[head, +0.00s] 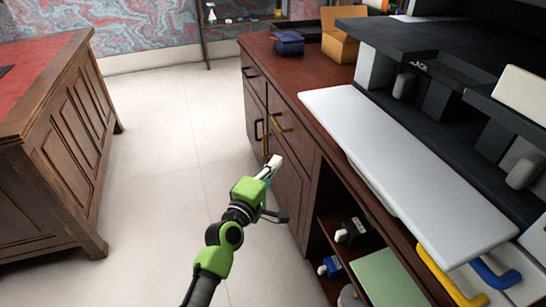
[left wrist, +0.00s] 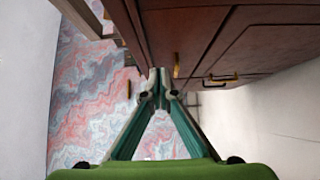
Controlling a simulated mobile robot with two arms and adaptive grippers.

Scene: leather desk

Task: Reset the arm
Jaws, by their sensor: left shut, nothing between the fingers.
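My left arm reaches forward from the bottom of the head view. Its gripper (head: 274,165) is in front of the dark wooden cabinet (head: 288,178), over the floor side of it. In the left wrist view the two green fingers (left wrist: 158,80) meet at their tips, shut with nothing between them. The cabinet front (left wrist: 215,40) fills the upper part of that view, with its handles near the fingertips. I cannot tell whether the fingers touch the cabinet. My right gripper is not in view.
A white board (head: 400,165) lies along the cabinet top. A blue box (head: 289,43) and a cardboard box (head: 340,46) stand at its far end. An open shelf (head: 345,250) holds small items. A red-topped desk (head: 60,140) stands left. Pale floor (head: 165,130) between is clear.

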